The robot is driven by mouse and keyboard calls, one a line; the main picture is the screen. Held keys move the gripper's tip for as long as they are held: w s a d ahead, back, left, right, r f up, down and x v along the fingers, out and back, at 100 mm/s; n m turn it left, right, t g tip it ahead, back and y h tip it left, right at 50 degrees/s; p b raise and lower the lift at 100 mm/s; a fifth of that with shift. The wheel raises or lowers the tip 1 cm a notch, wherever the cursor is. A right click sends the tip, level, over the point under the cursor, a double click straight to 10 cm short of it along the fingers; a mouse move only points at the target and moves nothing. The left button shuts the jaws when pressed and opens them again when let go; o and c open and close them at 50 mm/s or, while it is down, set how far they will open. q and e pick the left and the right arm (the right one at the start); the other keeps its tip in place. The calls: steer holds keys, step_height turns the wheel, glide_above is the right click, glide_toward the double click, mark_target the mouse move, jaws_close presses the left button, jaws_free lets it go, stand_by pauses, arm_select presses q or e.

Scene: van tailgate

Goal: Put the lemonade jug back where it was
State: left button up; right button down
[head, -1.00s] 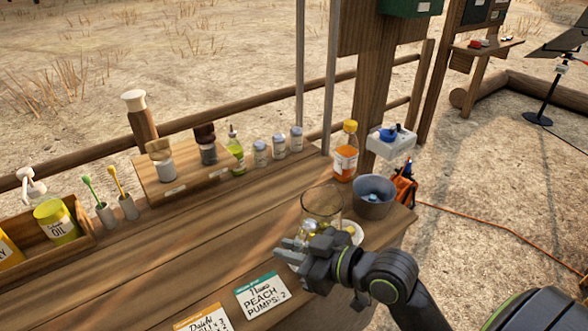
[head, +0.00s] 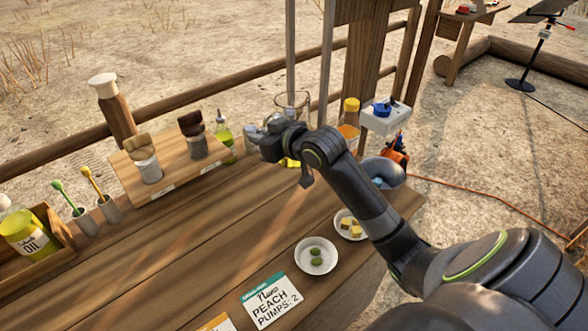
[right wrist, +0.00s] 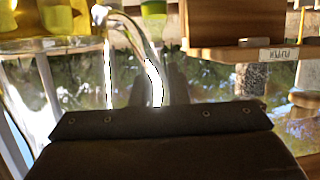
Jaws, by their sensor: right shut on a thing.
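The clear glass lemonade jug (head: 292,100) is at the back of the wooden counter, in front of the rail posts. Its rim shows above my right gripper (head: 262,140), and a bit of yellow shows below it. The gripper hides most of the jug's body. My right gripper is shut on the jug's handle. In the right wrist view the curved glass handle (right wrist: 152,62) runs down between the fingers, with yellow slices at top left. I cannot tell whether the jug's base touches the counter. My left gripper is not in view.
Two small plates, one with green pieces (head: 316,272), lie in front. The counter's middle is clear.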

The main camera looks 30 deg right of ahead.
steer(key=w+d+r+m+h, duration=0.1)
steer(key=w+d+r, duration=0.2)
steer(key=w, duration=0.1)
step_height(320, 180, down, 10)
steer(key=shift+a+t, duration=0.2)
steer(key=shift+t, duration=0.1)
steer(key=c, duration=1.8)
jaws_free()
steer(key=shift+f, duration=0.15)
steer(key=o, duration=0.4)
steer(key=v, duration=1.2)
steer(key=shift+a, duration=0.1)
